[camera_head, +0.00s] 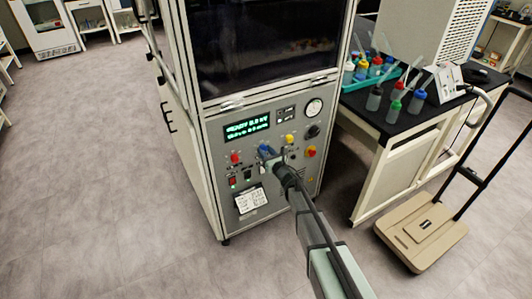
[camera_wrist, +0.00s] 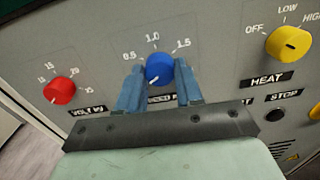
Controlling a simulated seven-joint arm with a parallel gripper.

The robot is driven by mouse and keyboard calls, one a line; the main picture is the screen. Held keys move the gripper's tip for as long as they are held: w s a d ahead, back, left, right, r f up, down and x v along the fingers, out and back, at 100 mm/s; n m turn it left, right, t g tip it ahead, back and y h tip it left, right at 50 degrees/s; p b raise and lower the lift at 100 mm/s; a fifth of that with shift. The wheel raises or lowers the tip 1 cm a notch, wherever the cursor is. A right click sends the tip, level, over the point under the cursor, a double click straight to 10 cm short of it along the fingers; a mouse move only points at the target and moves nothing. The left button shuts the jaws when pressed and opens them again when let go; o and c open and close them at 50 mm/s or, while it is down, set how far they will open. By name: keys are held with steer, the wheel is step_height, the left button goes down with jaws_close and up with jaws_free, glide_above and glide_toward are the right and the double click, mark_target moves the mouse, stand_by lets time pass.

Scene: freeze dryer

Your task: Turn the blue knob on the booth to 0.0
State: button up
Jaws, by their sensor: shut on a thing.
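The blue knob (camera_wrist: 159,68) is on the booth's grey front panel, under a printed scale that shows 0.5, 1.0 and 1.5 in the wrist view. My gripper (camera_wrist: 158,72) has one blue-grey finger on each side of the knob and is shut on it.
A red knob (camera_wrist: 60,91) is left of the blue one, and a yellow HEAT knob (camera_wrist: 289,44) is right. A green-lit display (camera_head: 247,128) is above. A black-topped bench (camera_head: 425,120) with bottles and a tan cart (camera_head: 420,232) stand right. The left floor is clear.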

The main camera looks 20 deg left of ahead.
steer(key=o, duration=1)
steer(key=shift+o, duration=0.2)
steer(key=v, duration=1.4)
steer(key=shift+w+a, duration=0.1)
